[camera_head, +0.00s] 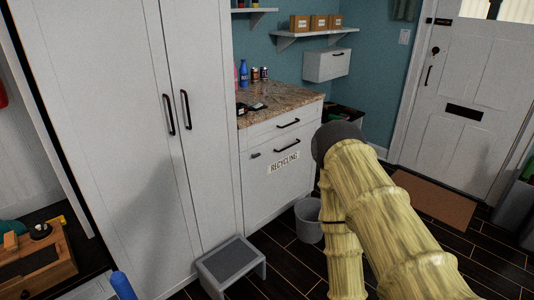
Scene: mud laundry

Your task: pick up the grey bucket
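The grey bucket (307,222) stands upright on the dark plank floor, in front of the white recycling cabinet (277,195). It is right of the middle in the head view. My arm, with a pale yellow ribbed surface, rises in front of it and hides its right side. The arm bends at a dark grey rounded joint above the bucket in the picture. My gripper does not show in this view. Nothing is seen touching the bucket except the floor, though its right side is hidden.
A grey-topped step stool (231,268) stands left of the bucket, by the tall white cupboard (110,130). A granite counter (280,97) holds bottles and small dark items. A brown doormat (432,200) lies before the white door (468,100). Dark floor is clear between stool and bucket.

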